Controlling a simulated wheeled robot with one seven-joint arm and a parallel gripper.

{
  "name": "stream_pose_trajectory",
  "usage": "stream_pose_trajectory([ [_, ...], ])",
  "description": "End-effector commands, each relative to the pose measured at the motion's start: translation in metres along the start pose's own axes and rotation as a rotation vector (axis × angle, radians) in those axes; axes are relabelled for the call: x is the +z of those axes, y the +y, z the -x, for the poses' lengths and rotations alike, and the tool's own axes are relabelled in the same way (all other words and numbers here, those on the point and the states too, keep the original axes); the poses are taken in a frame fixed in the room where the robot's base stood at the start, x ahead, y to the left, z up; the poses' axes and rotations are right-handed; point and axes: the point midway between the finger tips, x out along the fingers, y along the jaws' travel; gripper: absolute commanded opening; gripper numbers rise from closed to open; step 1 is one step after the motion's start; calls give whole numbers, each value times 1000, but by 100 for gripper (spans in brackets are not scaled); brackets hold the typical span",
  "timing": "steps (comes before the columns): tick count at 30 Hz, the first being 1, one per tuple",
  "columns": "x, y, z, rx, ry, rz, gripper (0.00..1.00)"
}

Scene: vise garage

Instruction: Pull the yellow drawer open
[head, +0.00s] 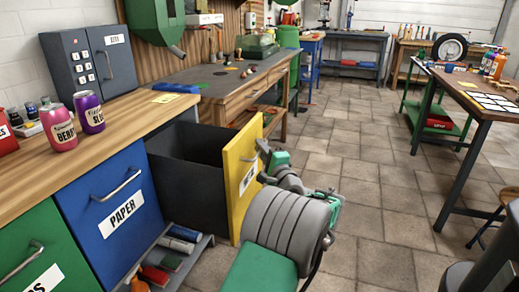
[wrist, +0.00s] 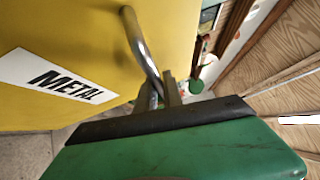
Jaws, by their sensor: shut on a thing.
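The yellow drawer (head: 241,171) stands pulled well out from under the wooden counter, with its dark, empty-looking inside showing in the head view. In the wrist view its yellow front (wrist: 60,45) carries a white label reading METAL (wrist: 62,82). Its curved metal handle (wrist: 138,42) runs down to my gripper (wrist: 160,95). My gripper is shut on the handle, with its fingers close to the drawer front. In the head view my gripper (head: 264,153) is at the right side of the drawer front, and my arm partly hides the label.
Left of it are the shut blue PAPER drawer (head: 108,208) and a shut green drawer (head: 38,255). Two cans (head: 59,127) stand on the counter (head: 105,125). A low shelf with bottles (head: 172,250) lies below. Tiled floor (head: 370,180) is free to the right, before a workbench (head: 488,100).

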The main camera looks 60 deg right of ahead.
Motion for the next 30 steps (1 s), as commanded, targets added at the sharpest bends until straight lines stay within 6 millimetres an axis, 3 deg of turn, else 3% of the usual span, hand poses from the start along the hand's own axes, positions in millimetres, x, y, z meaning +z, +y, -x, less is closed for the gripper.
stream_pose_trajectory([
  [3,0,0,0,0,1,0,0],
  [4,0,0,0,0,1,0,12],
  [11,0,0,0,0,1,0,31],
  [20,0,0,3,0,2,0,32],
  [30,-2,-2,65,0,6,-2,32],
])
